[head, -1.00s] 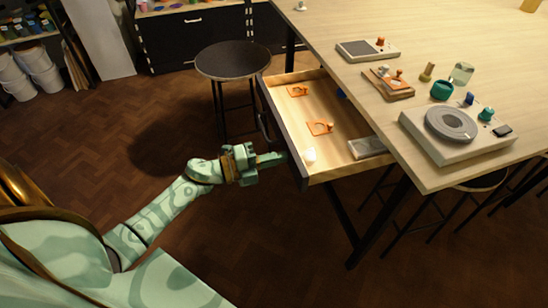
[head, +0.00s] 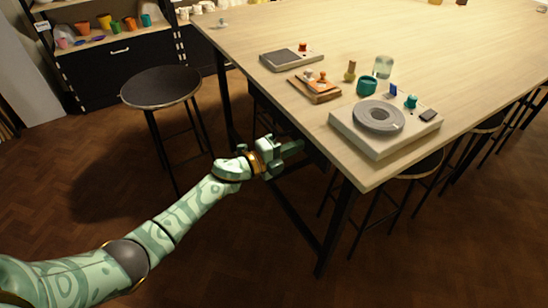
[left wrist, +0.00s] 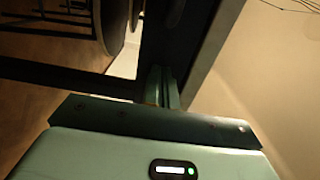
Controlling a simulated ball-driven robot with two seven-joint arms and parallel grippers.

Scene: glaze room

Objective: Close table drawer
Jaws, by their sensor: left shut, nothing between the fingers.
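The table drawer now shows in the head view only as its dark front (head: 316,157), tucked under the near left edge of the wooden table (head: 450,75). Its inside is hidden from sight. My left gripper (head: 298,144) is shut and empty, its fingertips at the drawer front just below the tabletop edge. In the left wrist view the shut fingers (left wrist: 162,88) point at a dark panel (left wrist: 190,40), seemingly touching it. My right gripper is out of view.
A pottery wheel-like device (head: 378,118), a teal cup (head: 367,85) and a small orange-topped board (head: 314,87) stand on the tabletop. A round black stool (head: 161,87) stands left of the table. Other stools are under the right side.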

